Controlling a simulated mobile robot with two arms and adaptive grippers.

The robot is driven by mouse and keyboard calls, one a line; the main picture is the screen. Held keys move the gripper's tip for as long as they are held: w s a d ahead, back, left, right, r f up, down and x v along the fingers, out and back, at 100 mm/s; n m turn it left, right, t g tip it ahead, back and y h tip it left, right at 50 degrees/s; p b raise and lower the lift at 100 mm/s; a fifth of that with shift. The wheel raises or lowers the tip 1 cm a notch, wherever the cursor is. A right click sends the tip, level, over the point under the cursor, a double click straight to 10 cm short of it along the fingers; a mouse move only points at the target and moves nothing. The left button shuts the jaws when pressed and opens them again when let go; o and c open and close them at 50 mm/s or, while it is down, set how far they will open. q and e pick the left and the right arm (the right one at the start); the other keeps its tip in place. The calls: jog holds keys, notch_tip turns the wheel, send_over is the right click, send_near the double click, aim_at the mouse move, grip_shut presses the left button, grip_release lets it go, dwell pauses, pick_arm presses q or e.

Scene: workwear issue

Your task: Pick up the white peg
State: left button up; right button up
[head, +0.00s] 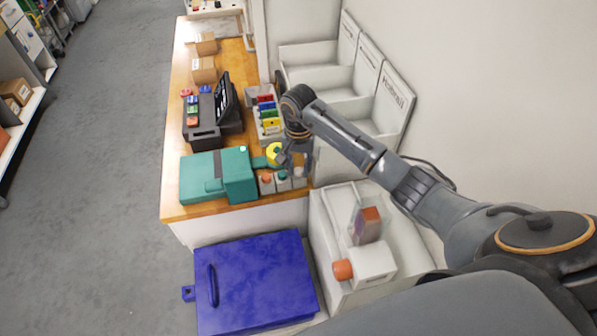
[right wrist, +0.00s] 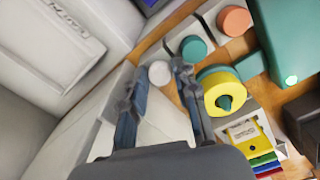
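The white peg (right wrist: 159,73) shows as a pale round top in the right wrist view, between the two fingertips in the picture and beyond them. In the head view it is a small pale shape (head: 299,171) at the table's near right corner, to the right of a teal peg (head: 282,175) and an orange peg (head: 267,177). My right gripper (head: 296,157) hangs just above and behind the white peg in the head view. Its fingers (right wrist: 154,70) are spread, with nothing held. I cannot tell the exact height gap. My left gripper is not in view.
A yellow roll with a teal core (right wrist: 222,95) stands close beside the right fingers. A teal machine (head: 203,178) lies left of the pegs. A rack of coloured cards (head: 268,113) and white wall bins (head: 345,103) are behind. A blue lidded box (head: 257,280) is in front.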

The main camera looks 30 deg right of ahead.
jog(key=shift+c, duration=1)
